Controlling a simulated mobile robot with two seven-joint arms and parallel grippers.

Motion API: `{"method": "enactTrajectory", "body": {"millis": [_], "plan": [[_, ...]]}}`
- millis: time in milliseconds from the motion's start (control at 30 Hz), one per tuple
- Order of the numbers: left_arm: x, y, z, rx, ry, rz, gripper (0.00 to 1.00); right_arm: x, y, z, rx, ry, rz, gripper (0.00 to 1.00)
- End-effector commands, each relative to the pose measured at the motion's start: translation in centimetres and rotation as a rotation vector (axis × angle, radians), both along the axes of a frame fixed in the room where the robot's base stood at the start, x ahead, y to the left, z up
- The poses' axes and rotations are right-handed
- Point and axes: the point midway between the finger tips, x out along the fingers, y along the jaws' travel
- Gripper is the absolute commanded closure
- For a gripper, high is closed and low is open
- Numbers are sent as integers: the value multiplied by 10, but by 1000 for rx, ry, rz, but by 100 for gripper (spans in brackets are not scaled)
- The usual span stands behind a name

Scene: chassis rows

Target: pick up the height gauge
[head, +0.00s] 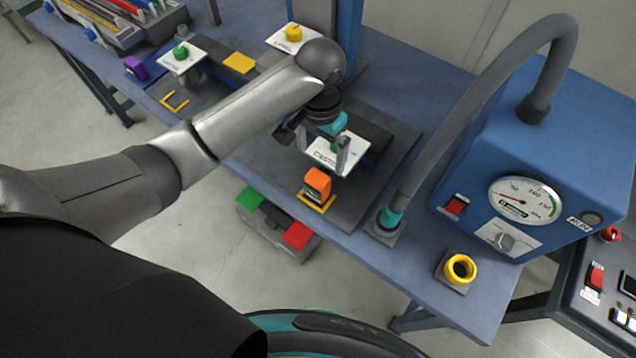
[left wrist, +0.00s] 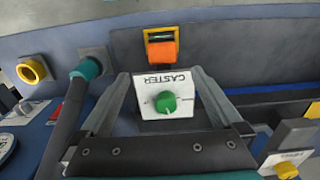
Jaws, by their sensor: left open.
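My left gripper (head: 323,147) is open and hangs over the dark fixture on the blue bench. In the left wrist view its two fingers (left wrist: 162,82) spread on either side of a white plate marked CASTER (left wrist: 182,106) with a green knob (left wrist: 166,102). An orange block (head: 317,183) with a dark front sits at a yellow-edged spot near the bench's front edge, and also shows in the left wrist view (left wrist: 162,51), beyond the fingertips. Nothing is labelled height gauge; the orange block may be it, but I cannot tell. My right gripper is out of view.
A blue machine with a dial (head: 525,199) and a thick grey hose (head: 440,130) stand to the right. A yellow ring (head: 460,268) sits near the front edge. A purple block (head: 136,67) and a yellow block (head: 239,62) lie to the left. Red and green pedals (head: 298,235) are below.

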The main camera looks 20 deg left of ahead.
Motion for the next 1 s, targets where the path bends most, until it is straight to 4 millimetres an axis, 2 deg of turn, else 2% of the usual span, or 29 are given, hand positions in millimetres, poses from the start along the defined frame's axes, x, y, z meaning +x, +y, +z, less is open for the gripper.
{"method": "enactTrajectory", "body": {"millis": [133,400,500,767,1000], "plan": [[0,2,-14,8,9,2,0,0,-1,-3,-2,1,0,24],[0,2,-72,8,7,3,0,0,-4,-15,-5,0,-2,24],[0,2,-87,8,7,1,0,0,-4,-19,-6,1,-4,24],[0,2,-105,6,4,1,0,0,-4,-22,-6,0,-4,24],[0,5,-141,6,4,1,0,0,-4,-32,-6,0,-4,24]]}}
